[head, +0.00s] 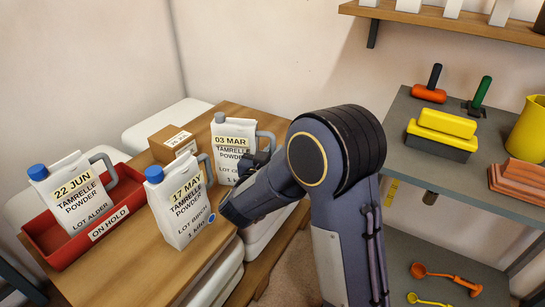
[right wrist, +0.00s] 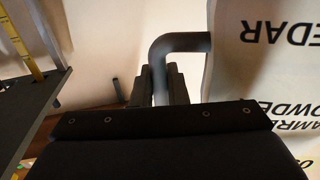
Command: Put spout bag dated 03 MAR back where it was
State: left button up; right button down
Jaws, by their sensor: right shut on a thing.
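In the right wrist view the fingers (right wrist: 163,85) close around the grey handle (right wrist: 185,43), and the bag's CEDAR label (right wrist: 270,75) shows upside down at right. Whether the bag's base touches the table cannot be told. My left gripper is not in view.
A bag dated 22 JUN (head: 75,200) is in the red ON HOLD tray (head: 75,250). A small cardboard box (head: 172,140) sits behind. A grey shelf (head: 405,110) with tools stands at right.

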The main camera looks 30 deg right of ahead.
jog(key=shift+r, duration=0.1)
jog(key=c, duration=1.9)
grip_release()
jog(key=shift+f, duration=0.2)
jog(key=o, duration=0.5)
jog(key=shift+c, duration=0.2)
jog(key=shift+r, duration=0.1)
